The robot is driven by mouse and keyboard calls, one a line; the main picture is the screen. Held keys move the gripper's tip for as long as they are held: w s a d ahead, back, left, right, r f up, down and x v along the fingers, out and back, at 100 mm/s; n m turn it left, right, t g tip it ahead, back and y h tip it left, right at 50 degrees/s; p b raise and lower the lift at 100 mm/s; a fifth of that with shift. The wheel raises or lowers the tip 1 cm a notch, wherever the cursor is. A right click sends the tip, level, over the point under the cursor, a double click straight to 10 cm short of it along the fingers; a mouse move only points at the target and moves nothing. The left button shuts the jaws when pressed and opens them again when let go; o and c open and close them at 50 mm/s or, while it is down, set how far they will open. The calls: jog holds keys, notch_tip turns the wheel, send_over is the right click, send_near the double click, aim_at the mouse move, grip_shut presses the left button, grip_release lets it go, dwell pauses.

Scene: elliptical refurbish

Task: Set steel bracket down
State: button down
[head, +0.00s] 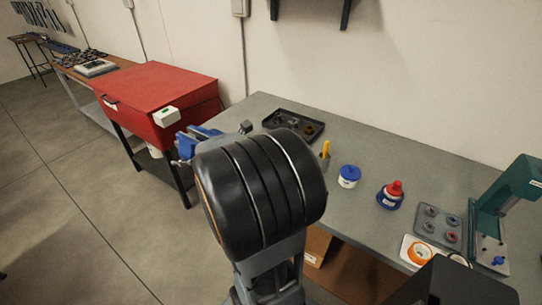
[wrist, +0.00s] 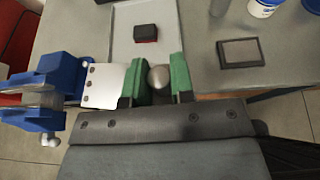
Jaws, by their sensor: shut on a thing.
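In the wrist view, my gripper (wrist: 163,84) has two green fingers with a rounded grey knob showing between them. A pale steel bracket (wrist: 103,86), a flat plate with small holes, sticks out to the left from the left finger. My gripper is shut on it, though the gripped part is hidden. The bracket's left edge is close beside the blue vise (wrist: 48,88); I cannot tell whether they touch. In the head view, the vise (head: 199,138) stands at the bench's left end. My own arm hides the gripper and the bracket there.
A pale tray (wrist: 122,38) with a black-and-red block (wrist: 146,33) lies ahead, and a dark-framed pad (wrist: 240,53) to its right. On the grey bench (head: 375,147) are a dark parts tray (head: 318,127), a blue-lidded jar (head: 349,176) and a green press (head: 505,200). A red chest (head: 155,92) stands left.

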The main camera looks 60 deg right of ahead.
jog(key=s+d+m+g, duration=0.2)
jog(key=s+m+g, duration=0.1)
jog(key=s, duration=0.3)
jog(key=w+d+f, duration=0.3)
jog(key=w+d+f+p, duration=0.1)
jog(key=w+d+f, duration=0.1)
jog(key=d+f, duration=0.1)
jog(key=w+d+f, duration=0.3)
jog(key=d, duration=0.1)
jog(key=shift+w+d+f, duration=0.1)
jog(key=shift+w+d, duration=0.1)
jog(key=shift+w, duration=0.15)
jog(key=shift+f+p, duration=0.5)
jog(key=shift+f, duration=1)
jog(key=shift+f, duration=0.1)
jog(key=shift+f, duration=0.15)
jog(key=c, duration=1)
grip_release()
